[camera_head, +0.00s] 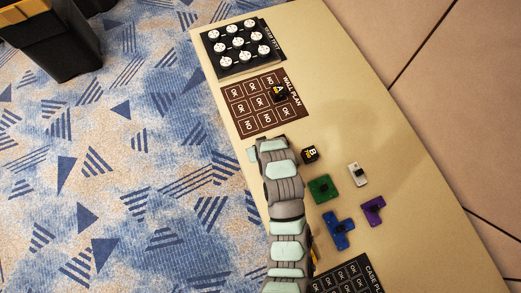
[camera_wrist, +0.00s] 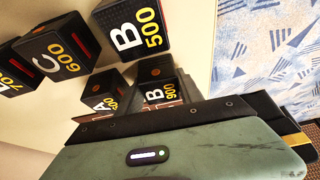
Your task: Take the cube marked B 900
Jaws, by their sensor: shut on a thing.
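The cube marked B 900 (camera_wrist: 155,92) is black with white and yellow print. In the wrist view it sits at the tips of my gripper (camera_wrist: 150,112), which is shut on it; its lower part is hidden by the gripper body. A black cube marked A (camera_wrist: 104,97) is close to its left, its number partly hidden. In the head view my arm covers the gripper's tips. A cube marked B (camera_head: 309,155) lies right of my arm there; its number is too small to read.
The wrist view also shows cubes marked B 500 (camera_wrist: 133,35), C 600 (camera_wrist: 54,55) and 700 (camera_wrist: 12,82). In the head view, a cube marked A (camera_head: 279,92) lies on the wall plan (camera_head: 240,116). Green (camera_head: 323,196), blue (camera_head: 338,240) and purple (camera_head: 373,219) pieces lie on the table.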

